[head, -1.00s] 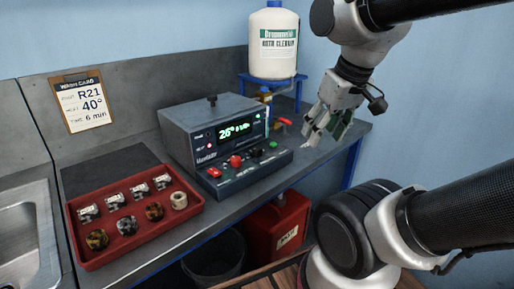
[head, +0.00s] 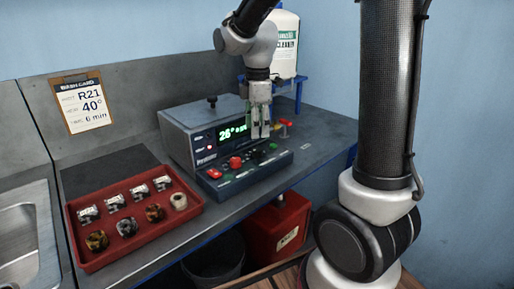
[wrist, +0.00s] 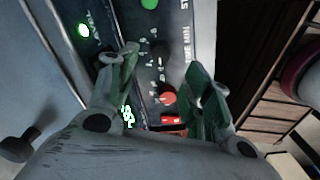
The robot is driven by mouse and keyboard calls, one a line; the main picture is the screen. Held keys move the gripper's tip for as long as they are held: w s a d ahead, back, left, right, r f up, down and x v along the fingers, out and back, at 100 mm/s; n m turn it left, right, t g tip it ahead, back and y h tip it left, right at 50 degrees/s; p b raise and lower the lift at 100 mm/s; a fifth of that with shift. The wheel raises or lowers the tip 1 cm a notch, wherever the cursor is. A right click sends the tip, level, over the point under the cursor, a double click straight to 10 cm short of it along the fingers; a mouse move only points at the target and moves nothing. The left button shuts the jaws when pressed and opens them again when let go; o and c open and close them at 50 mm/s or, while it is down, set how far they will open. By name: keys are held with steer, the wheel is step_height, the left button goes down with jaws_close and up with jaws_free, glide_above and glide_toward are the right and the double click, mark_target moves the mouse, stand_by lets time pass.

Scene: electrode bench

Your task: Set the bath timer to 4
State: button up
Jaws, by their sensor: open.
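The grey bath unit (head: 180,125) stands on the bench with a lit green display (head: 232,132) reading about 26° and a sloped control panel (head: 225,183) in front. In the wrist view a dark knob (wrist: 160,50) with small scale marks lies between my fingers, beside the words "TIME MIN". Its exact setting is too small to read. My gripper (head: 260,132) is open and empty, pointing down above the right part of the panel. In the wrist view its fingers (wrist: 165,85) stand apart on either side of the knob; I cannot tell whether they touch it. A red knob (head: 235,162) also shows.
A wash card (head: 82,103) on the wall reads R21, 40°, 6 min. A red tray (head: 150,237) with several small parts is at front left, near a sink (head: 22,240). A cleaner bottle (head: 285,45) stands on a blue stand behind. A red-handled valve (head: 285,123) is right of the unit.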

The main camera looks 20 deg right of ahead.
mark_target(257, 149)
step_height(257, 149, down, 8)
steer(key=shift+w+r, duration=0.15)
stand_by(0.3)
steer(key=c, duration=1)
